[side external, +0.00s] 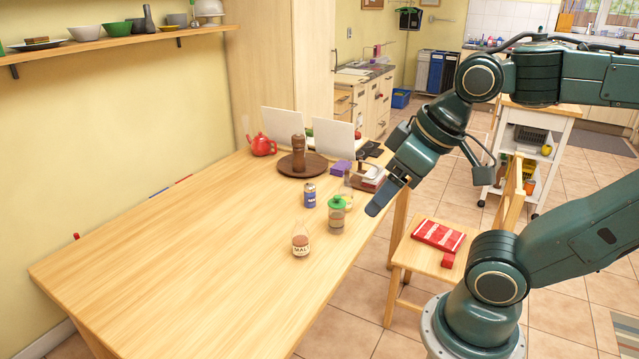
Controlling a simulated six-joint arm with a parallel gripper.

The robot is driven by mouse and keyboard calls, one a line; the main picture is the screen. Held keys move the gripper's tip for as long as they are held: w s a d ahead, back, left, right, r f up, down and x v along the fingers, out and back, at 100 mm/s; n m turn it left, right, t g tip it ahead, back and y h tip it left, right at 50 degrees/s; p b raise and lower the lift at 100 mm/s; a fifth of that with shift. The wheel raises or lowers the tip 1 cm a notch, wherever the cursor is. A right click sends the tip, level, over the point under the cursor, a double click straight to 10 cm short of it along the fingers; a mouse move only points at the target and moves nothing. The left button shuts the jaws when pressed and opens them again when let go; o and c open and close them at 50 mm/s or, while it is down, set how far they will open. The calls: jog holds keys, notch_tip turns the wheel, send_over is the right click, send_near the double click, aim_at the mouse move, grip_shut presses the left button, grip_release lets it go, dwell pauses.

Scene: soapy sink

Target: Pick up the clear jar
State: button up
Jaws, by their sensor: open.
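A see-through jar with a green lid (337,215) stands upright on the wooden table, with something dark inside. A second see-through jar (301,244), with brownish contents and a label starting "MAL", stands nearer the camera, to its left. I cannot tell for sure which one is the clear jar. My gripper (379,204) is open and points down to the left, just right of the green-lidded jar in the picture. It appears apart from both jars. Only one finger shows clearly; the other is mostly hidden.
A blue can (309,196) stands close behind the green-lidded jar. Farther back are a round brown tray (317,166) with a pepper mill (298,155), a red teapot (262,145) and a purple box (341,168). The table's (190,255) left and front are clear. A chair (422,262) stands at right.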

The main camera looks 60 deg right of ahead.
aim_at(342, 214)
jog(key=shift+o, duration=0.3)
